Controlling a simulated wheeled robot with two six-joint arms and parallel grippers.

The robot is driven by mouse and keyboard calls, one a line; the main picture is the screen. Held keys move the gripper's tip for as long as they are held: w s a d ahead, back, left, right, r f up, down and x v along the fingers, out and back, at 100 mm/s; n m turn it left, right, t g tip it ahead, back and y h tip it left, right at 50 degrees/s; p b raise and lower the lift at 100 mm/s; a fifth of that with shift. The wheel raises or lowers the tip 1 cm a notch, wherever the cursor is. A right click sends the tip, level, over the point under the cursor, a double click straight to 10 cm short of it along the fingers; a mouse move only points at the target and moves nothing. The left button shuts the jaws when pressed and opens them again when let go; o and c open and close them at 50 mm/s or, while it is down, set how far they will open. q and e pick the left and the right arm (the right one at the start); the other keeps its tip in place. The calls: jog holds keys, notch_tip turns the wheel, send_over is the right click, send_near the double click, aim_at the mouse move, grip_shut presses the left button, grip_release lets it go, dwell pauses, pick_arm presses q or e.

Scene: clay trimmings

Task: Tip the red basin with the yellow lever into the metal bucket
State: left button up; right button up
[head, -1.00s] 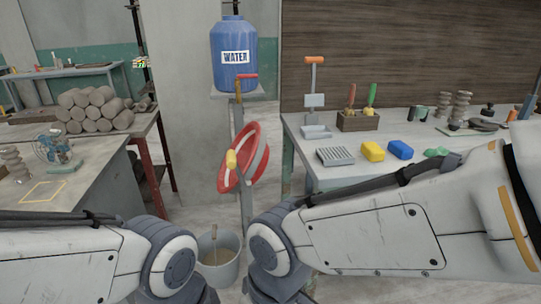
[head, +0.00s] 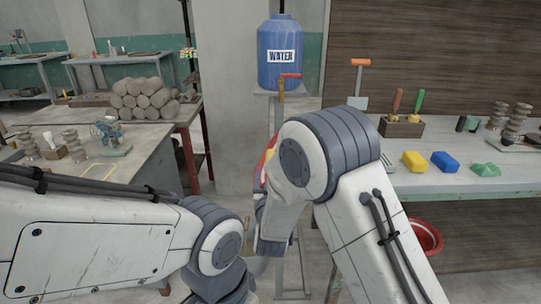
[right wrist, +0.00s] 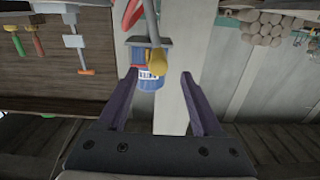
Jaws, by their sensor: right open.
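In the head view my right arm covers most of the red basin; a strip of red (head: 269,148) shows at the arm's left edge. In the right wrist view, which is upside down, part of the red basin (right wrist: 132,13) is at the top. A grey lever with a yellow end (right wrist: 158,61) hangs from there. My right gripper (right wrist: 159,73) is open and empty, the yellow end between the lines of its fingertips and touching neither. The metal bucket (head: 258,265) is mostly hidden behind my arms. My left gripper is out of view.
A blue water tank (head: 281,55) with a red-handled tap stands behind the basin. The right workbench (head: 440,180) holds sponges and tools; another red vessel (head: 426,236) is below it. A left table (head: 135,165) and stacked clay logs (head: 150,97) stand left.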

jog(key=w+p, duration=0.1)
jog(key=w, duration=0.9)
jog(key=shift+w+d, duration=0.1)
jog(key=shift+w, duration=0.15)
grip_shut()
dwell(1.1)
